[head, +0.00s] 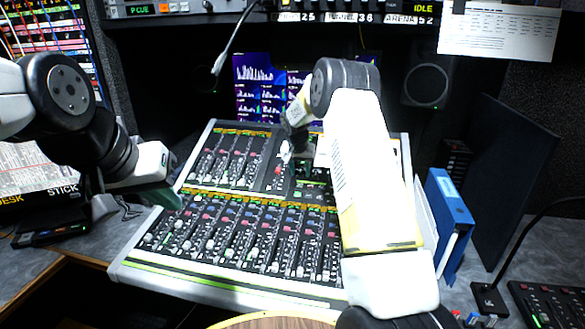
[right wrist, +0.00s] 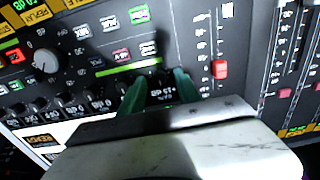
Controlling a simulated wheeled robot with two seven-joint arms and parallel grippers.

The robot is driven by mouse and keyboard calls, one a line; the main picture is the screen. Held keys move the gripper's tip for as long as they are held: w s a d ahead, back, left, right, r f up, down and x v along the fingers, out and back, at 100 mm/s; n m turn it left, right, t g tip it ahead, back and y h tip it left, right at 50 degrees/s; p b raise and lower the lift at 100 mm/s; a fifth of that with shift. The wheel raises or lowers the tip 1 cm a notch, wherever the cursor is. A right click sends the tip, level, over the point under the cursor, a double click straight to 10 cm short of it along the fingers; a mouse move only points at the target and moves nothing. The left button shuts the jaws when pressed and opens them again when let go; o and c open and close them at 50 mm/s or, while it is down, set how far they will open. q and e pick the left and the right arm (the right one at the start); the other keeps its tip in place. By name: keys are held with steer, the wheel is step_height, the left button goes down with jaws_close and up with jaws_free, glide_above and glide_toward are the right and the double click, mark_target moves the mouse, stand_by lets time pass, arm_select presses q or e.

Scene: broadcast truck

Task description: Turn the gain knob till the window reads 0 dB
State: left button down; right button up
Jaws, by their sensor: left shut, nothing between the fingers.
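My right gripper (right wrist: 158,82) is open in the right wrist view, its two green fingers apart and low over the console panel. A dark knob is partly visible between the fingertips, and I cannot tell whether they touch it. The small window (right wrist: 161,94) between the fingers appears upside down and seems to read +5 dB. In the head view, the right gripper (head: 293,168) is over the upper middle of the mixing console (head: 230,292), partly hidden by my arm. My left gripper (head: 166,196) is shut and empty at the console's left edge.
More small knobs and windows reading 0 dB (right wrist: 76,111) line the panel beside the fingers. A larger grey knob (right wrist: 46,61) and a red fader cap (right wrist: 219,69) are close by. A blue binder (head: 450,215) stands right of the console.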

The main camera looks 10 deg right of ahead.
jaws_close()
steer(key=shift+n, duration=0.3)
steer(key=n, duration=0.5)
steer(key=shift+a+n, duration=0.1)
steer(key=shift+n, duration=0.2)
steer(key=n, duration=0.5)
steer(key=shift+n, duration=0.4)
jaws_free()
